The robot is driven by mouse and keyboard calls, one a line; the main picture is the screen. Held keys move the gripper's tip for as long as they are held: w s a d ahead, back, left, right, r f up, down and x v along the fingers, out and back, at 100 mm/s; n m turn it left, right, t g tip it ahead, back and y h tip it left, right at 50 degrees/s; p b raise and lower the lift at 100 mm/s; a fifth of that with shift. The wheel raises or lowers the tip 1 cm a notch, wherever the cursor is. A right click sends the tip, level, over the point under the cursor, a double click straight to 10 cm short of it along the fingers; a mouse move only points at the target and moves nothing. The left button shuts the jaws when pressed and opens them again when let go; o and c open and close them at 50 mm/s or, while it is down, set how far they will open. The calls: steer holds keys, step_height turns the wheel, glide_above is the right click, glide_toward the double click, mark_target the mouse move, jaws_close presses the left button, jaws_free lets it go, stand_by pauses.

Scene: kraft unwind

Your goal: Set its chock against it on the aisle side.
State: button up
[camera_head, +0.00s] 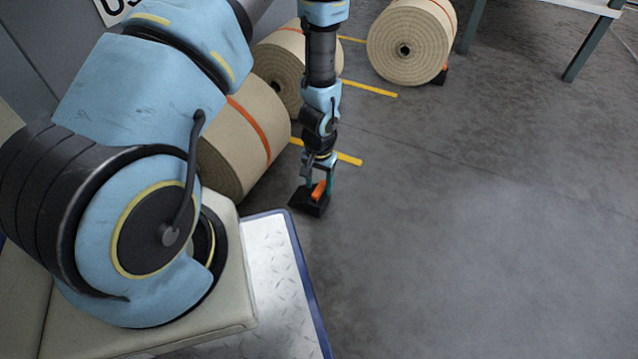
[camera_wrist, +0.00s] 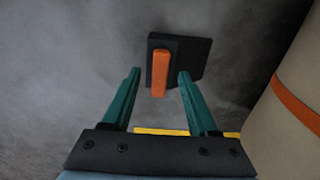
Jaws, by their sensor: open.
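A black chock (camera_head: 309,204) with an upright orange handle (camera_head: 319,190) sits on the floor by the nearest kraft roll (camera_head: 222,160), which has an orange strap. The wrist view shows the chock (camera_wrist: 190,62) with bare floor between it and the roll (camera_wrist: 290,110). My gripper (camera_head: 318,182) points down over the chock. Its two green fingers are open on either side of the orange handle, which also shows in the wrist view (camera_wrist: 160,75). Whether they touch the handle cannot be told. My arm hides part of the rolls.
A second roll (camera_head: 278,72) lies behind the nearest one. A third roll (camera_head: 403,45) lies farther back with a black and orange chock (camera_head: 441,76) at its right side. Yellow floor lines (camera_head: 368,88) run between rolls. A table (camera_head: 585,45) stands back right. The right floor is clear.

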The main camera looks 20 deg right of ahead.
step_height(320, 180, up, 10)
steer(key=p, duration=0.4)
steer(key=shift+r, duration=0.15)
